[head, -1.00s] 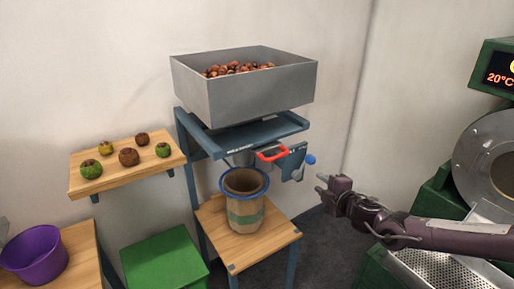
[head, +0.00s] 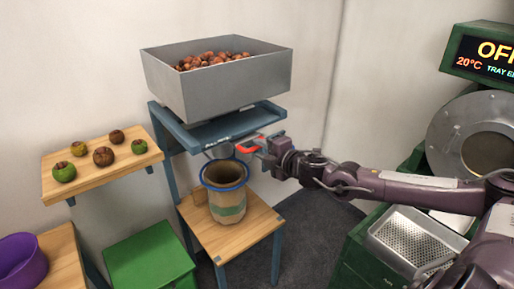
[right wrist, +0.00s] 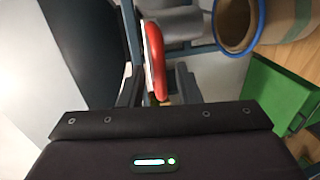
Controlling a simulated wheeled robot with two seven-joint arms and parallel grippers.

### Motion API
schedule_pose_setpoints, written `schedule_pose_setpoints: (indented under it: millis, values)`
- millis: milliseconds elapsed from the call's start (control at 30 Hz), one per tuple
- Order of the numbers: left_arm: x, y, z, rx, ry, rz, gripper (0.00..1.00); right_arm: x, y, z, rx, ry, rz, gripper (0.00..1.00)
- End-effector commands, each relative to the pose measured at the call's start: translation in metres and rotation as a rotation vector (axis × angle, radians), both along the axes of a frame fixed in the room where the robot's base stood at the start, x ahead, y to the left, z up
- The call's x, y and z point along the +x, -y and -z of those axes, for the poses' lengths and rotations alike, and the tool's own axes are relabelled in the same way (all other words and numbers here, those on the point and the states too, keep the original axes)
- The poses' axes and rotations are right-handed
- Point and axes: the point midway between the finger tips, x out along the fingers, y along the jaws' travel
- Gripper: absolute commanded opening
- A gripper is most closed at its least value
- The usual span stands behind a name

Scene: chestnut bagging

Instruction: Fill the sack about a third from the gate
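The grey hopper (head: 215,85) holds a heap of chestnuts (head: 212,60) above a blue stand. The gate's red handle (head: 250,149) sticks out under the stand's shelf. The sack (head: 228,204), brown with a green band and a blue rim, stands upright below; no chestnuts show in its mouth. My right gripper (head: 266,147) is at the handle. In the right wrist view, the open fingers (right wrist: 157,88) stand on either side of the red handle (right wrist: 154,58), with a gap visible. The sack (right wrist: 288,22) shows at upper right there. My left gripper is out of view.
A wooden shelf (head: 85,182) with several fruits is at left, above a green box (head: 150,250) and a purple bucket (head: 20,262). A green machine with a display (head: 485,55) and a perforated tray (head: 415,240) stands at right. Dark floor lies between.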

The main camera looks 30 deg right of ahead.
Motion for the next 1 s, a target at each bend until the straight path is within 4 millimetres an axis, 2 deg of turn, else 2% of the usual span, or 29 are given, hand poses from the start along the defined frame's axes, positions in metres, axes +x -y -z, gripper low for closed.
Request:
schedule_pose_setpoints:
  millis: [100,300,633,667,900,1000]
  values:
    - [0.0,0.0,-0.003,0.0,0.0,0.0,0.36,0.012,0.001,0.0,0.003,0.006,0.006,0.3]
    - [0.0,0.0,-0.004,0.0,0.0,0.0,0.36,0.023,-0.001,0.004,0.0,0.002,0.003,0.3]
    - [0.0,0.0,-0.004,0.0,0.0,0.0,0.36,0.024,-0.001,0.006,-0.001,-0.001,0.001,0.3]
    - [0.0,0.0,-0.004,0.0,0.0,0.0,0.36,0.024,-0.001,0.006,-0.001,-0.001,0.001,0.29]
    - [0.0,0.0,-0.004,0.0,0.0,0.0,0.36,0.024,-0.001,0.006,-0.001,0.0,0.001,0.0]
    - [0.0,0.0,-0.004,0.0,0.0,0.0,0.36,0.024,-0.001,0.006,-0.001,0.0,0.001,0.0]
